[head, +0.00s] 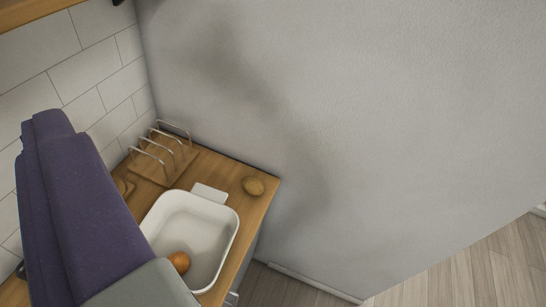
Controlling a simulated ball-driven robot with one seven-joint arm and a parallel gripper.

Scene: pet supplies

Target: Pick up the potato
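A tan-brown, oval potato (253,186) lies on the wooden counter (229,170), near its right end and close to the grey wall. It is to the right of a white dish (232,233) and apart from it. Nothing touches the potato from above. My gripper's fingers do not show in the head view, so their distance from the potato cannot be told. A large purple and grey part, which looks like my arm, fills the lower left and hides part of the counter and the dish's left side.
An orange-brown round item (179,262), perhaps an onion, sits in the white dish. A wooden rack with metal loops (163,160) stands behind, against the wall. White tiles (90,70) line the left wall. Wooden floor (470,275) is clear at the lower right.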

